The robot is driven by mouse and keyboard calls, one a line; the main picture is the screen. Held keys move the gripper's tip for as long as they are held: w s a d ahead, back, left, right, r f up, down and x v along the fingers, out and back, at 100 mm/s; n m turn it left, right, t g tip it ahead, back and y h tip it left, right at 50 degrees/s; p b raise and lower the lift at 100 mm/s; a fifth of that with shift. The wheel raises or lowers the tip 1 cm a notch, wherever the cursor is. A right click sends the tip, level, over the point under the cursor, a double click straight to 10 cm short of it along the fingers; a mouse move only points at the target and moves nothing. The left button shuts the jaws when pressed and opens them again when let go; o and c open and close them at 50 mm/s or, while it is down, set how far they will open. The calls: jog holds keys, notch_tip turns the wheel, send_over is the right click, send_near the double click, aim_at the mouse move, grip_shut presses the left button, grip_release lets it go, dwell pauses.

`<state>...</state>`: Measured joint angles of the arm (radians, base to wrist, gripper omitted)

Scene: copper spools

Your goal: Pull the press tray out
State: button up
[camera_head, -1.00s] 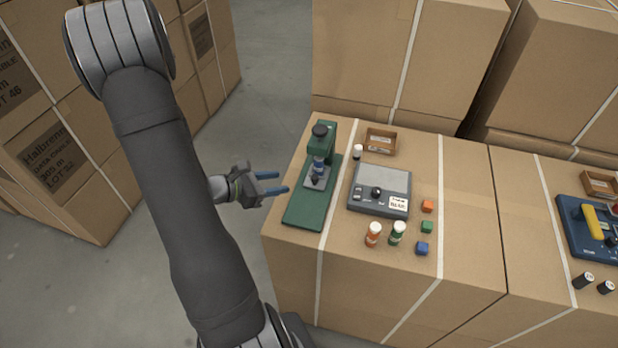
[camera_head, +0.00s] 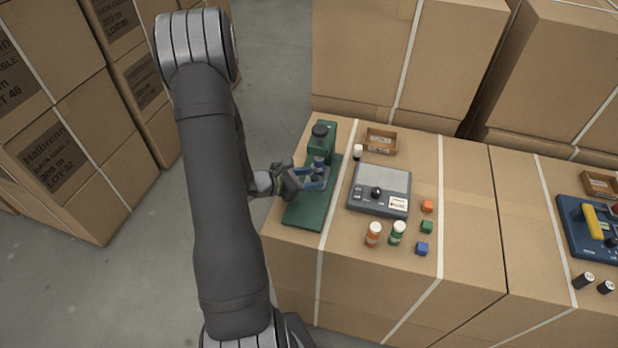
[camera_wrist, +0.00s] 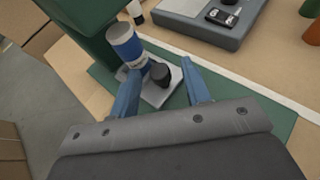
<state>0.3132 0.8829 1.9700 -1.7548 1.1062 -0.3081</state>
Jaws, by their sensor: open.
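The green press (camera_head: 322,140) stands at the left end of the cardboard box top, with its green base plate (camera_head: 306,215) reaching toward the front. In the wrist view its grey tray (camera_wrist: 158,94) lies on the green base, with a black knob (camera_wrist: 160,74) on it. A blue and white cylinder (camera_wrist: 124,42) stands above the tray at the press column. My gripper (camera_head: 316,178) is at the press, its blue fingers open. In the wrist view the fingers (camera_wrist: 158,84) lie on either side of the knob; I cannot tell whether they touch it.
A grey device (camera_head: 380,190) with a black knob stands right of the press. A small white-capped bottle (camera_head: 358,152) and a wooden box (camera_head: 380,141) are behind.

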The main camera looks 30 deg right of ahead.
jog(key=shift+c, duration=0.2)
grip_shut()
jog(key=s+a, duration=0.8)
jog(key=a, duration=0.1)
jog(key=shift+s, duration=0.4)
jog(key=shift+o, duration=0.2)
grip_release()
jog(key=v, duration=1.7)
jog(key=shift+a, duration=0.2)
jog(key=shift+d, duration=0.1)
